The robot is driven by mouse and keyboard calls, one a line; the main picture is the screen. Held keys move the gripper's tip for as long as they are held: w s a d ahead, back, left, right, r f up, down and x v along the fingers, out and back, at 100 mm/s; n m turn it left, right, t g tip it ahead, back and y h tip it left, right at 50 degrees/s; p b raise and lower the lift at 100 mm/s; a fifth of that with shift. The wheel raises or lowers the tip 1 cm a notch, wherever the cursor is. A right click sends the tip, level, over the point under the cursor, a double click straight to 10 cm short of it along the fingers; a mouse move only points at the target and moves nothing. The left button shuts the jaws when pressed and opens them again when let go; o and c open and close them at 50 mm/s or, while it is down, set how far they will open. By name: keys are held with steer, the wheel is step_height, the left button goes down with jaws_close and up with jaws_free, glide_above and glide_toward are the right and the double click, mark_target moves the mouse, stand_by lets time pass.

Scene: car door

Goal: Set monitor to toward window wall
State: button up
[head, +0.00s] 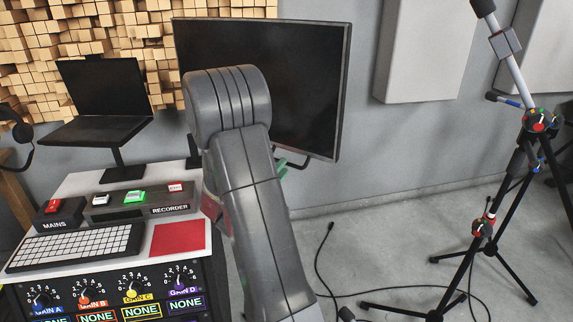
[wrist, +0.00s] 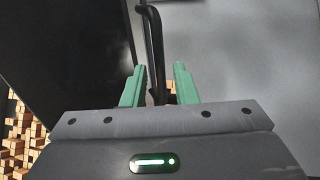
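The large black monitor (head: 310,75) stands behind the desk, its dark screen turned partly toward the right. A thin dark handle (head: 296,163) shows below its lower edge. In the wrist view the monitor (wrist: 60,50) fills the left side, and the black handle bar (wrist: 155,45) runs down between my green fingers. My gripper (wrist: 161,88) is open around the bar, with a visible gap at the right finger. In the head view my arm covers most of my gripper; only a bit of green finger (head: 282,170) shows by the handle.
A desk holds a laptop (head: 105,90), a keyboard (head: 75,245), a recorder (head: 140,200) and a knob panel (head: 110,295). A microphone stand (head: 485,225) and cables are on the floor at right. Grey wall panels (head: 425,50) hang behind. Floor between the monitor and stand is mostly clear.

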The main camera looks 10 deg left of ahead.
mark_target(287, 164)
steer(key=shift+x, duration=1.75)
jaws_close()
steer(key=shift+d, duration=0.1)
